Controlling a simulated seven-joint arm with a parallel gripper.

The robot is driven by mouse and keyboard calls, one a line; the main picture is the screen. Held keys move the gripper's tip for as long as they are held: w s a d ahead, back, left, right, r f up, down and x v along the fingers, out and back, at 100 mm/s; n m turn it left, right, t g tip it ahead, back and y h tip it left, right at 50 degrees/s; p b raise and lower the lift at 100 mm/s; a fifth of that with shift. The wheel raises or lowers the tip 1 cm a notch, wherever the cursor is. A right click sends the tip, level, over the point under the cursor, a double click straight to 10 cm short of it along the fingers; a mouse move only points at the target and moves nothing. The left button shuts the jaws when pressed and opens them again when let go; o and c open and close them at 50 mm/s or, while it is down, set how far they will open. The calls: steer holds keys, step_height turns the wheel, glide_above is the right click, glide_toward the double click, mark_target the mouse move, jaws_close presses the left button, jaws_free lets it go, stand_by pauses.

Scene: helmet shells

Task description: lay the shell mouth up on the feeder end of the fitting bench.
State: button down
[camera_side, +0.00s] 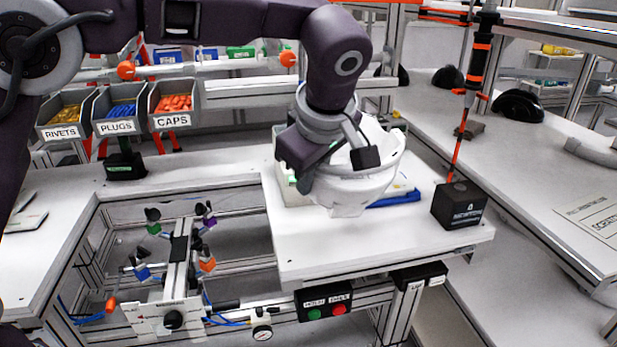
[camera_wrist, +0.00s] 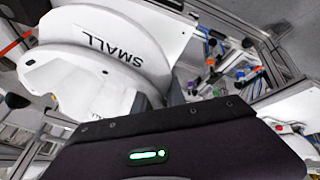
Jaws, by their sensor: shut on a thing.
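A white helmet shell (camera_side: 345,190) hangs from my gripper (camera_side: 325,165) over the right-hand white section of the fitting bench (camera_side: 330,250) in the side view. Its rounded side is low and its rim is up, with some tilt. My gripper is shut on the shell's wall; the fingertips are largely hidden. In the wrist view the shell (camera_wrist: 75,35) fills the upper left, with "SMALL" printed on it, beside my gripper (camera_wrist: 160,98). I cannot tell whether the shell touches anything beneath it.
A white box-like thing (camera_side: 290,190) and a blue item (camera_side: 395,200) lie under and beside the shell. A black block (camera_side: 460,205) with an orange-banded pole stands to the right. Bins of rivets, plugs and caps (camera_side: 172,100) stand behind left. The bench front is clear.

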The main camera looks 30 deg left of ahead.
mark_target(315, 201)
step_height(315, 201, down, 9)
steer(key=shift+r, duration=0.2)
stand_by(0.4)
steer(key=c, duration=1.3)
jaws_free()
steer(key=shift+d+r, duration=0.1)
steer(key=v, duration=0.7)
